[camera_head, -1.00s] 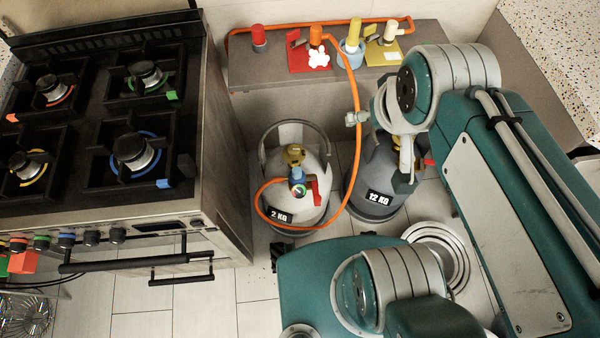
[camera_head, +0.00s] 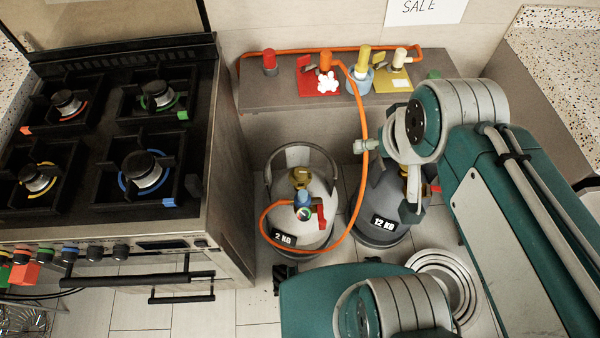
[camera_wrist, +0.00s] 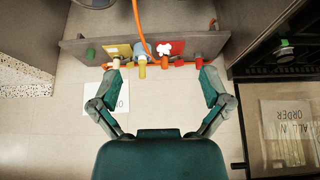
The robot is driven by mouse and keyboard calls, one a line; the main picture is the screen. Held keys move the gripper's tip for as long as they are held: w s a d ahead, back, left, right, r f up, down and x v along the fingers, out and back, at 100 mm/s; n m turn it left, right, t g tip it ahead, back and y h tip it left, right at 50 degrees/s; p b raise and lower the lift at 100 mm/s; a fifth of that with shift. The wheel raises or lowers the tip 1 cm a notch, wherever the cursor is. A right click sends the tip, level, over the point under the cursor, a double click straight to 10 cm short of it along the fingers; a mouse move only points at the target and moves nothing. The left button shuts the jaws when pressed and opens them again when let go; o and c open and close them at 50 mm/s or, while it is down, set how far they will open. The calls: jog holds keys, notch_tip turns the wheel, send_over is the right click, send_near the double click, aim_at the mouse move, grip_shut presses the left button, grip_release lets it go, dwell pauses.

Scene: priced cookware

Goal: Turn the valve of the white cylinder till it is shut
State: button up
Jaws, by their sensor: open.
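The white cylinder (camera_head: 312,195), labelled 2 KG, stands upright on the floor between the stove and the grey cylinder. On its top sit a brass valve (camera_head: 301,177), a blue regulator with a gauge, and a red lever (camera_head: 321,215). An orange hose (camera_head: 356,215) runs from the regulator. My gripper (camera_wrist: 158,70) is open and empty in the wrist view, its fingers spread apart before the shelf. In the head view it is mostly hidden behind my arm, right of the white cylinder and over the grey one. The white cylinder is not clear in the wrist view.
The grey cylinder (camera_head: 372,220), labelled 12 KG, stands right beside the white one. A grey shelf (camera_head: 300,93) behind holds several coloured valve fittings. The black stove (camera_head: 228,150) bounds the left side. Stacked metal pans (camera_head: 447,270) lie at the right.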

dwell(0.3)
jog(key=n+g, duration=0.6)
jog(key=n, duration=0.8)
send_over(301, 171)
notch_tip(301, 171, down, 42)
notch_tip(301, 171, down, 11)
jog(key=shift+s+a+r, duration=0.1)
jog(key=c, duration=1.2)
